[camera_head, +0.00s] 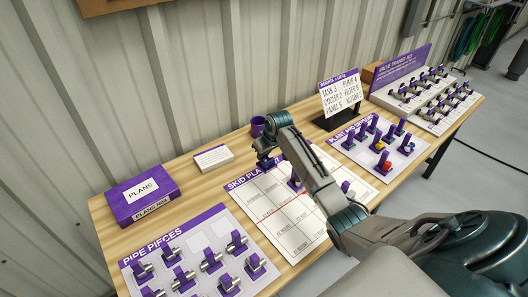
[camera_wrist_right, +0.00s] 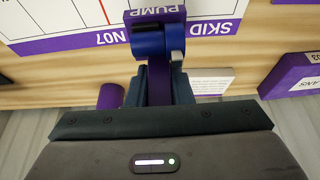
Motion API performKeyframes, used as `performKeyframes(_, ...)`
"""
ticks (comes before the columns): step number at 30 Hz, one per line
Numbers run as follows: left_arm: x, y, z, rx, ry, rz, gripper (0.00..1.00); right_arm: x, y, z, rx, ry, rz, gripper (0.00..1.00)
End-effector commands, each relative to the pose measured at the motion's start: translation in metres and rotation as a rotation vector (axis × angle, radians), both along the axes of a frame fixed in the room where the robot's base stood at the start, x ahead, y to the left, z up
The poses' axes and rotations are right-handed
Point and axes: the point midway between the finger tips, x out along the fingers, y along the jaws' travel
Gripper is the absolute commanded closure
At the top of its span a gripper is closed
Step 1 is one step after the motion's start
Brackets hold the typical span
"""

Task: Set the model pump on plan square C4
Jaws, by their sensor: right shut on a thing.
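My right gripper (camera_head: 268,160) is over the back edge of the skid plan sheet (camera_head: 300,238), near its purple title strip. In the wrist view the right gripper (camera_wrist_right: 160,88) is shut on the model pump (camera_wrist_right: 152,42), a purple and blue piece with a grey part and a "PUMP" label. The plan sheet (camera_wrist_right: 50,20) lies beyond it in that view. In the head view the pump is mostly hidden by the gripper. Purple pieces (camera_head: 294,181) show at the plan sheet, partly behind my right arm. I cannot read the square labels, so C4 is not identifiable. My left gripper is out of view.
A purple cup (camera_head: 258,127), a white card block (camera_head: 213,158) and a purple PLANS box (camera_head: 142,194) stand behind the sheet. A pipe pieces board (camera_head: 208,222) is at front left. A sign stand (camera_head: 341,96), a board of models (camera_head: 375,165) and a valve rack (camera_head: 400,68) are right.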

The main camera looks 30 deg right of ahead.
Motion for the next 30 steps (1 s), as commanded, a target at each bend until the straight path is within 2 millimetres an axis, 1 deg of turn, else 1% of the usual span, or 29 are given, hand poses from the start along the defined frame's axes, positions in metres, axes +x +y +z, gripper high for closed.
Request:
performKeyframes(22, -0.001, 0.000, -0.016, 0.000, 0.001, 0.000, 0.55, 0.000, 0.000, -0.038, 0.000, -0.001, 0.000, 1.00)
performKeyframes(30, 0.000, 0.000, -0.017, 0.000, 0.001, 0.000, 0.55, 0.001, 0.000, -0.041, 0.000, -0.001, 0.000, 1.00)
